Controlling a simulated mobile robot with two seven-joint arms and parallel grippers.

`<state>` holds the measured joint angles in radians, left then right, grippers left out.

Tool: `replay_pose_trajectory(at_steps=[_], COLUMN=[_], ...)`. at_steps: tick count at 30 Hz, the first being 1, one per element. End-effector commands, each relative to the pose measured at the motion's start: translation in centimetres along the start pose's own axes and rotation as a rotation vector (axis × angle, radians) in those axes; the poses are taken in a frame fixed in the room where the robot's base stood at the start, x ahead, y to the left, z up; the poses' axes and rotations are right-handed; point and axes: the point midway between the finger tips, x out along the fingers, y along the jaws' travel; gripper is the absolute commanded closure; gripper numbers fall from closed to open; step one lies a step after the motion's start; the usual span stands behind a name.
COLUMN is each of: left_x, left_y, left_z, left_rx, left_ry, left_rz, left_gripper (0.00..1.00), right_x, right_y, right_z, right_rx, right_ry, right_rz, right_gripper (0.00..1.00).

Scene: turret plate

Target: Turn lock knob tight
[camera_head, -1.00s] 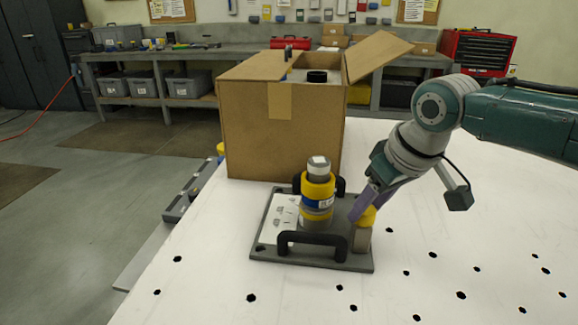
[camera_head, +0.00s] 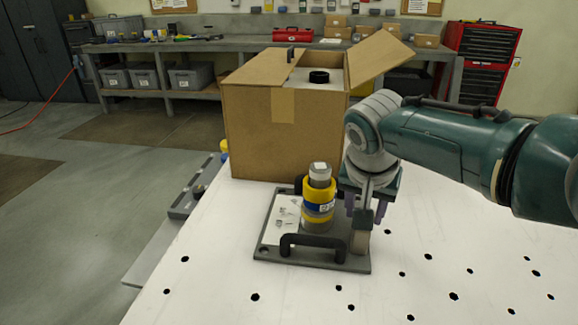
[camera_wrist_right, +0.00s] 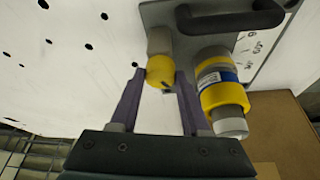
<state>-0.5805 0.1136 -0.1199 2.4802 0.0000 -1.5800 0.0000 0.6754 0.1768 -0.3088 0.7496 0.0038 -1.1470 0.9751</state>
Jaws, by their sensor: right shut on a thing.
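The grey turret plate (camera_head: 310,262) lies on the white table, with black handles and an upright grey-and-yellow cylinder (camera_head: 318,200). At its right corner stands a small grey post (camera_head: 359,243) topped by the yellow lock knob, which my wrist hides in the head view. In the right wrist view the yellow knob (camera_wrist_right: 160,73) sits between the two purple fingers of my right gripper (camera_wrist_right: 157,85), which is shut on it. The cylinder (camera_wrist_right: 219,85) stands close beside the right finger there. My left gripper is not in view.
An open cardboard box (camera_head: 285,125) stands right behind the plate. The white table (camera_head: 430,290) with dark holes is clear to the right and in front. A workbench (camera_head: 200,45) and a red tool chest (camera_head: 480,62) stand far back.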

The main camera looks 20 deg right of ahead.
Motion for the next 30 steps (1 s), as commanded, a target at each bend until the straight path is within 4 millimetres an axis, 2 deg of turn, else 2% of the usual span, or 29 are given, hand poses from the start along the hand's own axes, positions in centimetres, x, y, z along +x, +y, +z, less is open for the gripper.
replay_pose_trajectory(at_steps=[15,21,30], left_x=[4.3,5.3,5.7], left_y=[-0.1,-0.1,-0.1], left_z=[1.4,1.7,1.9], left_rx=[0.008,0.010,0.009], left_ry=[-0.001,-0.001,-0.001], left_rz=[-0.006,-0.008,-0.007], left_gripper=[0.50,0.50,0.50], right_x=[0.4,0.3,0.1], right_y=[-0.4,-0.3,-0.3], right_z=[0.1,0.0,-0.1], right_rx=[0.385,0.465,0.510], right_ry=[-0.001,-0.001,0.000], right_rz=[0.156,0.191,0.210], right_gripper=[1.00,1.00,1.00])
